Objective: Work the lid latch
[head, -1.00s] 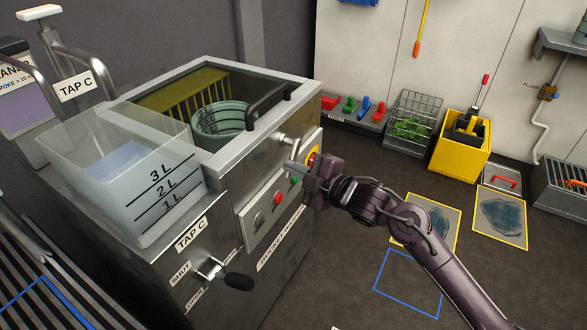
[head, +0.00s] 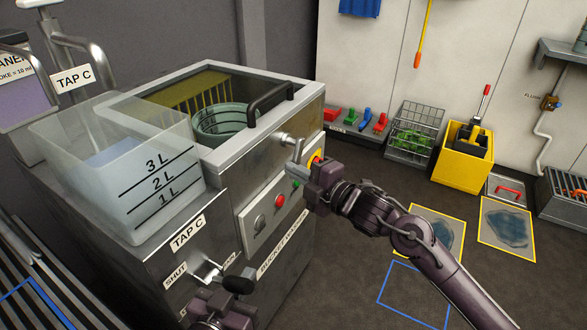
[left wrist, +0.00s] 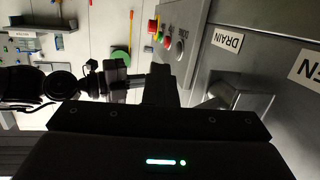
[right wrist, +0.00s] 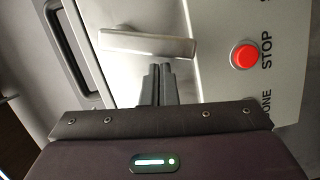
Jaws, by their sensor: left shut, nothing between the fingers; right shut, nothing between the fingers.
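The lid latch is a metal lever (head: 297,152) on the front of the bucket washer, below the rim of the shut lid (head: 218,148). It also shows close up in the right wrist view (right wrist: 147,44). My right gripper (head: 310,180) is shut and empty at the latch. In the right wrist view its fingertips (right wrist: 158,70) are just below the lever; whether they touch it I cannot tell. My left gripper (head: 195,303) is low at the bottom edge, near the black-knobbed tap lever (head: 238,284). Its shut fingers show in the left wrist view (left wrist: 160,85).
The lid has a black handle (head: 272,104), and a green bucket (head: 222,122) shows inside. A clear measuring tank (head: 125,180) stands left of the lid. Open floor (head: 345,265) lies to the right.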

